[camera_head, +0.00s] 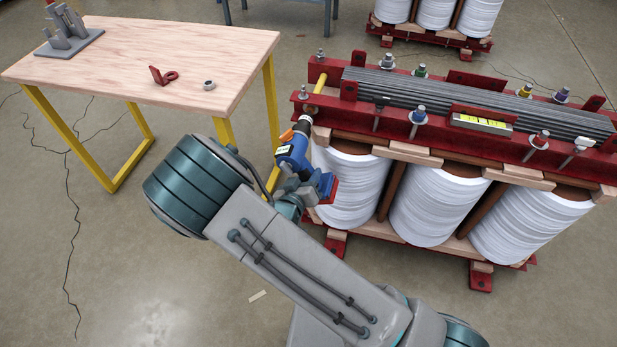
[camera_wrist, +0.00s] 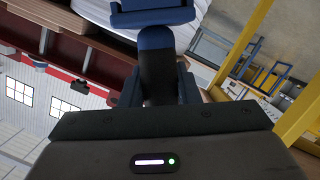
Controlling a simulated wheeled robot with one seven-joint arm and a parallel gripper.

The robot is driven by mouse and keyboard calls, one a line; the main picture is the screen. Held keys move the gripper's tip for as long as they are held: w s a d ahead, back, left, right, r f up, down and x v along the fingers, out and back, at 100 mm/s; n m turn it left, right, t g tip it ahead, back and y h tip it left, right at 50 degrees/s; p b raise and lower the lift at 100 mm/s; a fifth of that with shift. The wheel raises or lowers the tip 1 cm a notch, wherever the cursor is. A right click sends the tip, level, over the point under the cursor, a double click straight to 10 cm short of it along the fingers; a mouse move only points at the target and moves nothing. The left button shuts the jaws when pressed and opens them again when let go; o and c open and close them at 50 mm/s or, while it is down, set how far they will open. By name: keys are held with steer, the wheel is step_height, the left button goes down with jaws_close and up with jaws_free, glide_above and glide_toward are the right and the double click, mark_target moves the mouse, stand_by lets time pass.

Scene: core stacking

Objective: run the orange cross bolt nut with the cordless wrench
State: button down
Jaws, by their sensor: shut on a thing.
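The cordless wrench (camera_head: 293,153) is blue and black with a red-and-blue base. My gripper (camera_head: 294,187) is shut on its handle. In the wrist view the dark handle (camera_wrist: 157,75) stands between the fingers. The wrench's nose points up at the left end of the near red beam (camera_head: 350,125). A yellow-orange cross bolt (camera_head: 320,84) spans the two beams at that end. Its near end and nut are hidden behind the nose, so I cannot tell whether the socket sits on the nut. A small orange part shows beside the nose.
The transformer's white coils (camera_head: 430,205) stand close right of the wrench. Studs with coloured nuts and a yellow level (camera_head: 482,123) sit along the beams. A wooden table (camera_head: 120,60) at left carries a red bracket (camera_head: 163,75), a nut (camera_head: 209,85) and a grey holder (camera_head: 68,38).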

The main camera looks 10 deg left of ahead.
mark_target(312, 167)
steer(key=shift+w+d+r, duration=0.1)
steer(key=shift+w, duration=1.45)
steer(key=shift+w+d+r, duration=0.1)
steer(key=shift+w, duration=0.1)
stand_by(6.2)
